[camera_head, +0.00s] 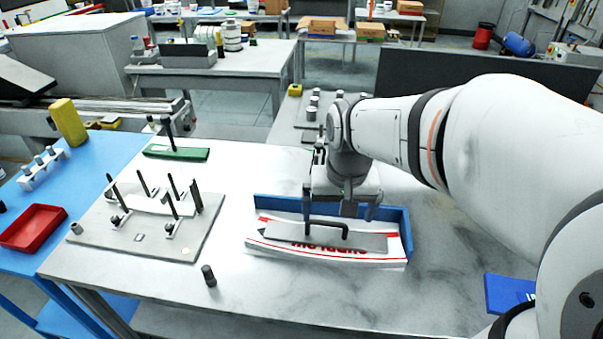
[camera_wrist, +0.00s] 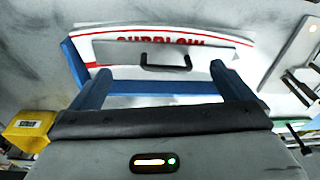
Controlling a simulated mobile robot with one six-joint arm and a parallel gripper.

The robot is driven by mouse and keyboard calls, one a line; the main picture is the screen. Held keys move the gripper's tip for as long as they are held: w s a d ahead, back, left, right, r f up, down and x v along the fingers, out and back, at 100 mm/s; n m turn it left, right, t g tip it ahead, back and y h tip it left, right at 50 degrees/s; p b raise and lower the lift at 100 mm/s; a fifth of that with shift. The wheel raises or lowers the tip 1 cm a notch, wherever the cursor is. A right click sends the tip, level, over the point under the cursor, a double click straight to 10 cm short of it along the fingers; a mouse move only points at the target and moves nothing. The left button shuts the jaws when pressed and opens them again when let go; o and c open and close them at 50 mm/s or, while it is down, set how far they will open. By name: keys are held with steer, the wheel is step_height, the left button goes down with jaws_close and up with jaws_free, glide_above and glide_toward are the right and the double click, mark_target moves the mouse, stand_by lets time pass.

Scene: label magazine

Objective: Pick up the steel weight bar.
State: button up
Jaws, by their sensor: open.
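The steel weight bar (camera_head: 368,242) is a flat grey strip with a black bridge handle (camera_head: 327,225). It lies on a stack of white labels (camera_head: 280,252) with red print, in front of the blue wall of the magazine (camera_head: 400,222). The wrist view shows the bar (camera_wrist: 120,54) and its handle (camera_wrist: 166,66) between and beyond the fingertips. My gripper (camera_head: 340,210) is open and empty, above the rear side of the bar. In the wrist view, the fingers of my gripper (camera_wrist: 161,72) are spread wide, one toward each side of the handle.
Left of the magazine is a grey plate fixture (camera_head: 95,228) with upright black posts. A small dark cylinder (camera_head: 209,276) stands near the front edge. A green bar with a handle (camera_head: 176,153) lies behind. A blue item (camera_head: 508,293) lies at right. The table between is clear.

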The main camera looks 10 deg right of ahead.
steer(key=m+g+b, duration=0.1)
steer(key=m+g, duration=0.1)
glide_above(326, 225)
steer(key=f, duration=0.5)
steer(key=shift+w+d+f, duration=0.1)
steer(key=shift+w+f, duration=0.05)
steer(key=shift+w, duration=0.2)
step_height(326, 225, down, 8)
steer(key=shift+r, duration=0.15)
steer(key=shift+c, duration=0.2)
steer(key=c, duration=1.7)
steer(key=shift+o, duration=0.2)
steer(key=shift+r, duration=0.15)
